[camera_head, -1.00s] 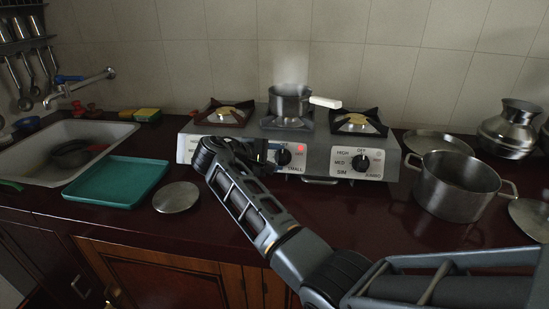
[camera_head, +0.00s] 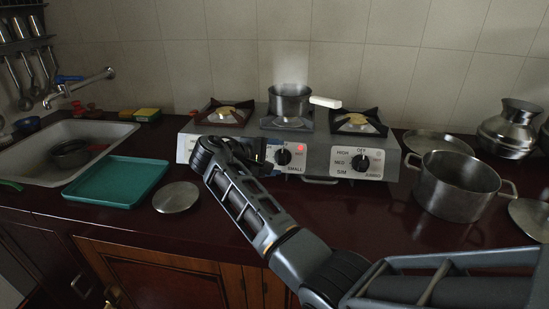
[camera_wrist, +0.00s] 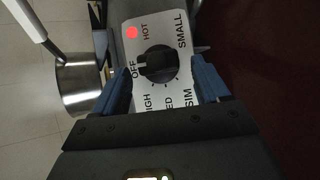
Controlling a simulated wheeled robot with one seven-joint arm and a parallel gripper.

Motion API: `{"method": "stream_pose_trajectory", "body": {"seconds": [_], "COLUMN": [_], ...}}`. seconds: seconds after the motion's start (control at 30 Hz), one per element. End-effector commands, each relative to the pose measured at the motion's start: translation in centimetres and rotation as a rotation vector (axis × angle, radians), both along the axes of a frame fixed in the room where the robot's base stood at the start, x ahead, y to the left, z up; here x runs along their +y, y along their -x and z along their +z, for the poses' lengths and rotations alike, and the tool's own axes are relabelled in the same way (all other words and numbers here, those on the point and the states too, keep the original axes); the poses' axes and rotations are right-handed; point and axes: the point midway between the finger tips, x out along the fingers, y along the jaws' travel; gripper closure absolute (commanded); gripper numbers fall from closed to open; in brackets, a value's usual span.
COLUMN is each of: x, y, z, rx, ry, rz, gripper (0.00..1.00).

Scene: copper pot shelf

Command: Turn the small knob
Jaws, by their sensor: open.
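The small knob (camera_head: 283,156) is round and black, on the middle white panel of the stove front. In the wrist view the knob (camera_wrist: 158,64) has a raised grip bar pointing roughly toward OFF. The word SMALL is on its panel, and a red light glows beside HOT. My gripper (camera_head: 262,151) is just left of the knob in the head view. In the wrist view my gripper (camera_wrist: 161,75) is open, with one blue finger on each side of the knob and visible gaps between. Nothing is held.
A steaming pot (camera_head: 289,101) with a white handle sits on the middle burner. The right knob (camera_head: 360,162) is on the neighbouring panel. A large steel pot (camera_head: 455,190) stands at right. A flat lid (camera_head: 176,197) and a teal tray (camera_head: 115,182) lie at left.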

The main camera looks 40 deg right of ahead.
Motion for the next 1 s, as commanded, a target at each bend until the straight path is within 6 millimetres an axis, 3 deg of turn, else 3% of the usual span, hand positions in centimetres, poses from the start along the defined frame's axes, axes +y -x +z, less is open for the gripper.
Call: {"method": "stream_pose_trajectory", "body": {"seconds": [0.43, 1.0], "x": [6.0, 6.6], "y": [0.0, 0.0], "z": [2.7, 3.0], "rx": [-0.001, 0.0], "ry": [0.0, 0.0], "rz": [0.003, 0.0], "gripper": [0.26, 0.26]}}
